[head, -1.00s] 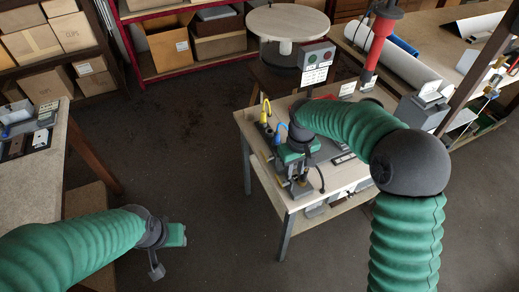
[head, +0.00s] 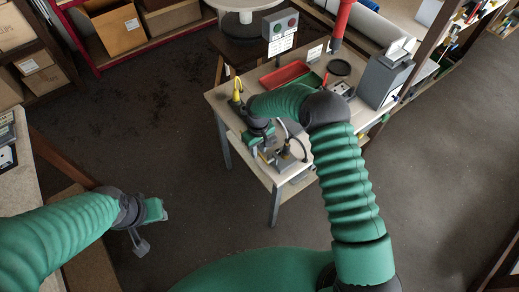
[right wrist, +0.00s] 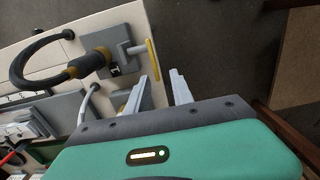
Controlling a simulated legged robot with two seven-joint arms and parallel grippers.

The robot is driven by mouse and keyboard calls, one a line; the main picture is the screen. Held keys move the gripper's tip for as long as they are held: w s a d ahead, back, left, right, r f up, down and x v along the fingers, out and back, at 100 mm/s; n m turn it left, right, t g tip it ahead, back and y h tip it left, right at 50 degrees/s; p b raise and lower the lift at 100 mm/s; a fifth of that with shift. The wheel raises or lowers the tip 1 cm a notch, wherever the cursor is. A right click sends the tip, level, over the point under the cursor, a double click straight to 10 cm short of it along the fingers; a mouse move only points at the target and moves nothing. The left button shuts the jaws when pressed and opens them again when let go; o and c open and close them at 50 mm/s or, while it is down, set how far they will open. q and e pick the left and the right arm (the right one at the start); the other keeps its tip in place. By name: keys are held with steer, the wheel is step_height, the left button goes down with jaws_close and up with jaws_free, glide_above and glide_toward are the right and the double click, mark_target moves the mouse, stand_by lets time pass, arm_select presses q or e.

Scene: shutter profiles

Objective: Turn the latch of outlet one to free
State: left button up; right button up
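In the right wrist view, a grey plate (right wrist: 122,48) carries a plug with a yellow-brown collar and a thick black hose (right wrist: 42,50). The yellow bar lies just beyond the fingertips, nearer the left finger, with no clear contact. In the head view, my right gripper (head: 265,152) is over the table's near left part. My left gripper (head: 158,213) hangs away from the table, its fingers unclear.
The light table (head: 222,100) bears a yellow connector (head: 237,92), a red tray (head: 284,75), a control box with buttons (head: 280,30) and a grey box (head: 384,80). A bench stands at far left. The floor between is clear.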

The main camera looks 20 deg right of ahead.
steer(key=shift+s+a+f, duration=0.1)
steer(key=shift+s+f, duration=0.2)
steer(key=shift+f, duration=0.35)
steer(key=shift+d+f, duration=0.15)
steer(key=shift+d, duration=0.5)
steer(key=shift+w+d+f, duration=0.1)
steer(key=shift+w+d, duration=0.05)
steer(key=shift+d, duration=0.1)
steer(key=c, duration=0.5)
steer(key=shift+a, duration=0.15)
jaws_close()
arm_select(q)
steer(key=shift+s+a+r, duration=0.1)
steer(key=shift+s+r, duration=0.15)
steer(key=shift+s, duration=0.05)
arm_select(e)
steer(key=shift+a+r, duration=0.25)
steer(key=shift+a, duration=0.3)
